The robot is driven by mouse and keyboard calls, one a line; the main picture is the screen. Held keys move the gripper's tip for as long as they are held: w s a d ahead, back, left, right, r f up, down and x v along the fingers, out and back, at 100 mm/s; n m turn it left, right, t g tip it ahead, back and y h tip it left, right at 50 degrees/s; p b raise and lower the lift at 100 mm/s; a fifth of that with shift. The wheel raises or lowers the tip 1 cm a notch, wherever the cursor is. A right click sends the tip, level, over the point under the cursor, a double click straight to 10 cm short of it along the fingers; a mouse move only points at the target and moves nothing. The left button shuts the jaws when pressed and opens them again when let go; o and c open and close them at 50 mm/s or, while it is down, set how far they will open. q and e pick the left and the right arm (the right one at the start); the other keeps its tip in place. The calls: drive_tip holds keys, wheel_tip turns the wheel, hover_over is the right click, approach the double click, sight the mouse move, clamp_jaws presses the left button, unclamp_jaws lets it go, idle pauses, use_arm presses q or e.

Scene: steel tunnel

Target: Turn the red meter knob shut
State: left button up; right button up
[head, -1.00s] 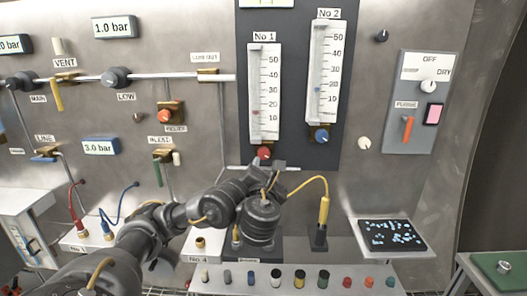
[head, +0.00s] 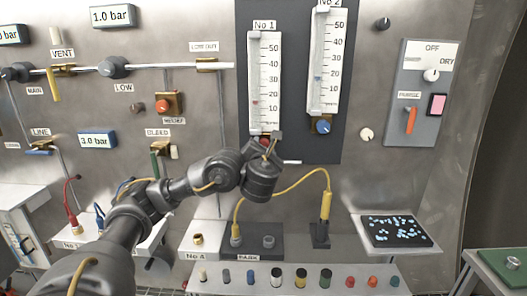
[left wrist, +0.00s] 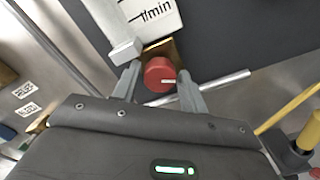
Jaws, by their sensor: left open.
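The red meter knob (left wrist: 158,74) sits on a brass fitting at the foot of the No 1 flow meter (head: 265,85). In the head view the knob is mostly hidden behind my left gripper (head: 268,142). In the left wrist view my left gripper (left wrist: 158,84) is open, with one finger on each side of the knob. Whether either finger touches the knob I cannot tell. My right gripper is in neither view.
The No 2 meter with its blue knob (head: 321,125) stands to the right. A yellow cable with a yellow plug (head: 326,206) runs below the meters. A shelf with several coloured caps (head: 300,278) lies lower down. A bar (left wrist: 222,80) passes close by the right finger.

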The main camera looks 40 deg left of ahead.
use_arm(q)
drive_tip(key=c, duration=0.7)
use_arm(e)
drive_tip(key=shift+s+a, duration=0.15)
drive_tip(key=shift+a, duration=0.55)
